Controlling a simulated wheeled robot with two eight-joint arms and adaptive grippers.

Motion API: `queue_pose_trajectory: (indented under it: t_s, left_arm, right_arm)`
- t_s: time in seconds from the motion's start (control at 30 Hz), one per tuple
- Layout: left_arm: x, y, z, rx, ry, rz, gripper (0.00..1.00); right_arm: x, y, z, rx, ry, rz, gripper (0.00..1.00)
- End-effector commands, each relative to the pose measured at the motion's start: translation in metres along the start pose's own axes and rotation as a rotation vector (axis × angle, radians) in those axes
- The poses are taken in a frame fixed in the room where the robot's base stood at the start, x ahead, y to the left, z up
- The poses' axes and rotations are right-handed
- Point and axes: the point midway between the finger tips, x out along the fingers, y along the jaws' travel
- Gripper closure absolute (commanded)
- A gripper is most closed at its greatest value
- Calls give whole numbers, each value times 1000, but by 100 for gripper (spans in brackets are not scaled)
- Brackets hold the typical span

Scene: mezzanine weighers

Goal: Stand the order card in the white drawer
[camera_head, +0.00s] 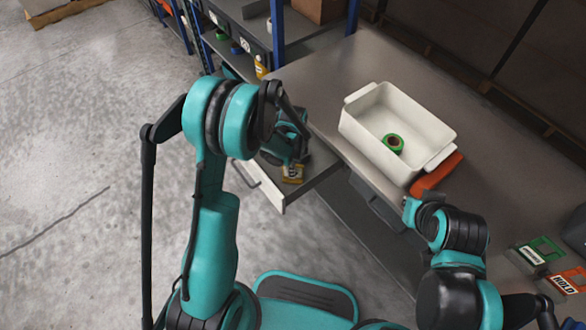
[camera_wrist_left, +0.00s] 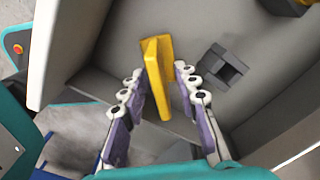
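The white drawer (camera_head: 310,190) is pulled out below the table's front edge; its pale wall and grey floor also show in the left wrist view (camera_wrist_left: 78,35). A yellow card-like piece (camera_head: 293,174) with a dark mark, seemingly the order card, is at the drawer's front end. In the left wrist view the yellow piece (camera_wrist_left: 158,75) stands between the fingertips of my left gripper (camera_wrist_left: 160,72). The fingers are apart, with small gaps beside it; contact is not clear. My right gripper (camera_head: 418,212) is over the table's front edge, its fingers hard to make out.
A white bin (camera_head: 360,140) holding a green roll (camera_head: 393,143) stands on the table, with an orange object (camera_head: 437,175) beside it. A dark grey block (camera_wrist_left: 222,70) is in the drawer. Green and orange card items (camera_head: 540,250) lie at the right. Blue-framed shelving (camera_head: 278,35) stands behind.

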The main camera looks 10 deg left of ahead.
Motion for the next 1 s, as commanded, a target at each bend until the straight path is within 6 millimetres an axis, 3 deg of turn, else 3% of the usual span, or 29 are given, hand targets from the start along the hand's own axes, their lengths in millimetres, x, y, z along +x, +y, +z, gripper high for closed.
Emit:
queue_pose_trajectory:
  t_s: [0.1, 0.3, 0.63, 0.77, 1.0]
  left_arm:
    - [-34, 0, 0, 0, 0, 0, 70]
    - [-74, 0, 0, 0, 0, 0, 70]
    - [-113, 5, 3, -60, 6, -25, 70]
    - [-154, 19, 10, -230, 29, -95, 70]
    - [-230, 68, 28, -663, 140, -259, 70]
  right_arm:
    - [-15, 0, -11, 0, 0, 0, 100]
    - [-29, 0, -20, 0, 0, 0, 100]
    - [-34, 0, -25, 0, 0, 0, 100]
    - [-34, 0, -24, 0, 0, 0, 100]
    - [-34, 0, -24, 0, 0, 0, 100]
